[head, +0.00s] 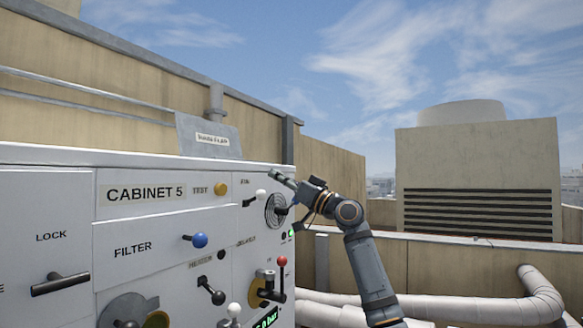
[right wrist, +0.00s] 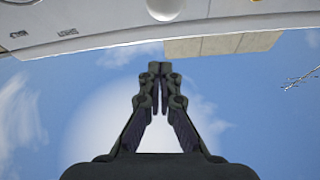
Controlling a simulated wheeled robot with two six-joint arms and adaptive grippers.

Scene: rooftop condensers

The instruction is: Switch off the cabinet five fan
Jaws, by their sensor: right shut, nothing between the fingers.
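The white panel marked CABINET 5 (head: 145,193) fills the lower left of the head view. Near its upper right edge is a small white-tipped lever (head: 254,197), under a small label (head: 244,181) that is hard to read. A round grille (head: 274,211) sits just right of that lever. My right gripper (head: 273,174) is shut and empty, near the panel's top right corner, above and right of the white-tipped lever and apart from it. In the right wrist view the shut fingertips (right wrist: 160,69) point toward the panel (right wrist: 98,28), where a white knob (right wrist: 165,8) is partly cut off.
Other controls crowd the panel: a yellow TEST knob (head: 220,189), a blue FILTER knob (head: 199,240), a dark LOCK handle (head: 60,284), and a red-tipped lever (head: 281,262). A tilted grey sign plate (head: 209,146) stands behind its top.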

